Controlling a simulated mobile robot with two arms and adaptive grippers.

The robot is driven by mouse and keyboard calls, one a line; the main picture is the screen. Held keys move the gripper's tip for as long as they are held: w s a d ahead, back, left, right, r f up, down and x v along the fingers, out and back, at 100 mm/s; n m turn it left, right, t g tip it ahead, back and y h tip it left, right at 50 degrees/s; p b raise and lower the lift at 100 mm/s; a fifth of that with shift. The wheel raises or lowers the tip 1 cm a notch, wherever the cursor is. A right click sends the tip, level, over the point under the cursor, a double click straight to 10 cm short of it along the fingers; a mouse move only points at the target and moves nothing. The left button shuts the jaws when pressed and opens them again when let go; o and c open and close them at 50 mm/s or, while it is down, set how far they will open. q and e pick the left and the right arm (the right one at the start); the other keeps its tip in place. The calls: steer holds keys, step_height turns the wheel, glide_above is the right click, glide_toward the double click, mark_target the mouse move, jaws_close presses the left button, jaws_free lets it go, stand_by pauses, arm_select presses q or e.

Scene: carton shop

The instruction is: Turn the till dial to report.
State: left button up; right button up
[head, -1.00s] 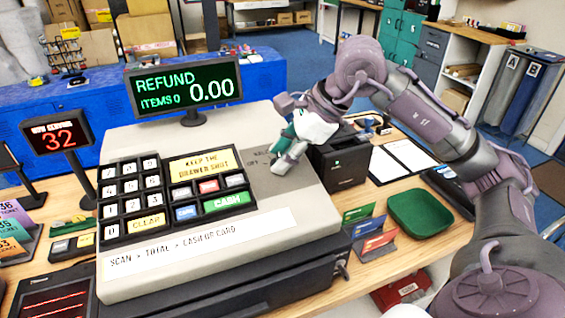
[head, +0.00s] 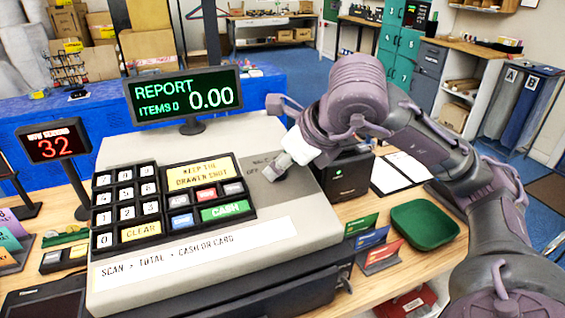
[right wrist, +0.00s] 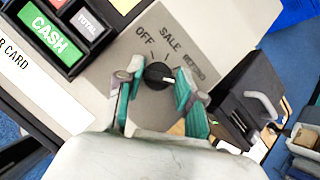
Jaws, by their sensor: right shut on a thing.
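The till (head: 300,215) stands on the wooden counter, and its green display (head: 187,97) reads REPORT, ITEMS 0, 0.00. In the right wrist view the black till dial (right wrist: 157,75) sits on the grey panel, its white mark pointing right. The labels OFF and SALE show above it; a third label is partly legible, and the right finger covers the panel beyond. My right gripper (right wrist: 159,77) is shut on the dial, one green-padded finger on each side. In the head view my right gripper (head: 277,167) reaches down to the panel and hides the dial. My left gripper is not in view.
The till keypad (head: 127,208) lies left of the dial. A black box-shaped device (head: 345,175) stands close on the right. A green tray (head: 425,224) and a stand of coloured cards (head: 372,240) lie on the counter farther right.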

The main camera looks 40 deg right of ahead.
stand_by(0.3)
steer(key=o, duration=1.2)
steer(key=shift+c, duration=0.2)
steer(key=v, duration=1.2)
steer(key=shift+a, duration=0.1)
